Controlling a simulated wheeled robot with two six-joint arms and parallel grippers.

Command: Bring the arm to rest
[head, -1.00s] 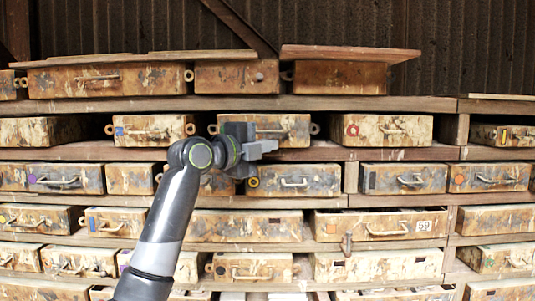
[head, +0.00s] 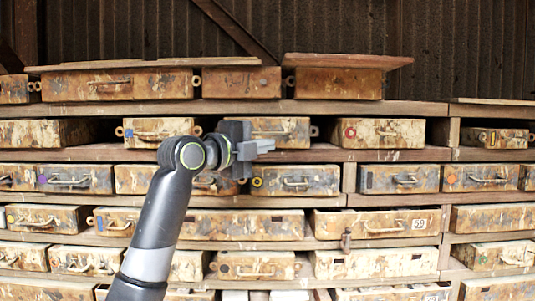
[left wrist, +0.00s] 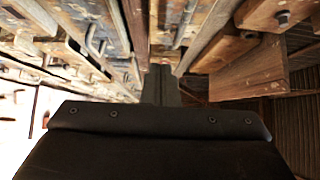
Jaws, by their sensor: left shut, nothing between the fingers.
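My left arm rises from the bottom of the head view, and its gripper (head: 268,146) is raised in front of the shelf rack, pointing right. The fingers are shut with nothing between them. In the left wrist view the closed fingers (left wrist: 161,84) show at the centre, beyond the dark gripper body. The gripper hides part of a drawer box (head: 282,128) on the second shelf and part of the row below. From the head view I cannot tell whether it touches them. My right gripper is not in view.
Wooden shelves (head: 400,155) hold rows of worn, paint-stained boxes with handles. Loose boards (head: 345,60) lie on the top boxes and jut out. One box with a 59 label (head: 375,224) has a latch hanging at its front. Dark corrugated wall (head: 450,50) stands behind.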

